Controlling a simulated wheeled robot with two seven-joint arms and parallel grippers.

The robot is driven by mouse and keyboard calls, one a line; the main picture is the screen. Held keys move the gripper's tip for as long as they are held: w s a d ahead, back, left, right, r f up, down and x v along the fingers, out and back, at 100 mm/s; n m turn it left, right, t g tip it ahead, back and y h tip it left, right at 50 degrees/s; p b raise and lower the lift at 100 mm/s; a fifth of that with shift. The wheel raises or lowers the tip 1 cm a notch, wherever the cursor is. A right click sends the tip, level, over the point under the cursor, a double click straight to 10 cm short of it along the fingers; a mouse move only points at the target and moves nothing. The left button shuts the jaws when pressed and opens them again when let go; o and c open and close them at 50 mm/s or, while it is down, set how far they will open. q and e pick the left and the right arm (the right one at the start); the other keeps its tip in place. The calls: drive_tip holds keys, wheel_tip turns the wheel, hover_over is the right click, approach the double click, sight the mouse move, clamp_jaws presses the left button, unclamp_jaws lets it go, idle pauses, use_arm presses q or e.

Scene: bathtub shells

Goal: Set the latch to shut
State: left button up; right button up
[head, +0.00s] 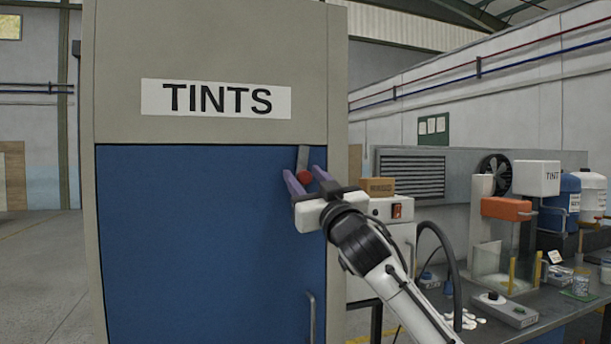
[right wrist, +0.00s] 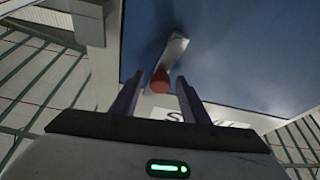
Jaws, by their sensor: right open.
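The latch (head: 303,159) is a short grey lever with a red knob (head: 305,178) at its lower end, near the top right of the blue door (head: 200,240) of a cabinet marked TINTS. The lever hangs nearly upright in the head view. It also shows in the right wrist view (right wrist: 173,50), with the red knob (right wrist: 161,81). My right gripper (head: 303,173) is open, its two purple fingers to either side of the knob in the picture. I cannot tell whether they touch it. My left gripper is not in view.
A vertical door handle (head: 311,318) is low on the door's right edge. Right of the cabinet stand a grey box with a red switch (head: 397,211) and a cluttered bench (head: 540,328) with bottles and a fan. The floor to the left (head: 40,270) is clear.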

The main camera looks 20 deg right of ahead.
clamp_jaws()
drive_tip(key=shift+d+m+b, duration=0.2)
drive_tip(key=shift+m+b, duration=0.1)
drive_tip(key=shift+m, duration=0.1)
idle(0.7)
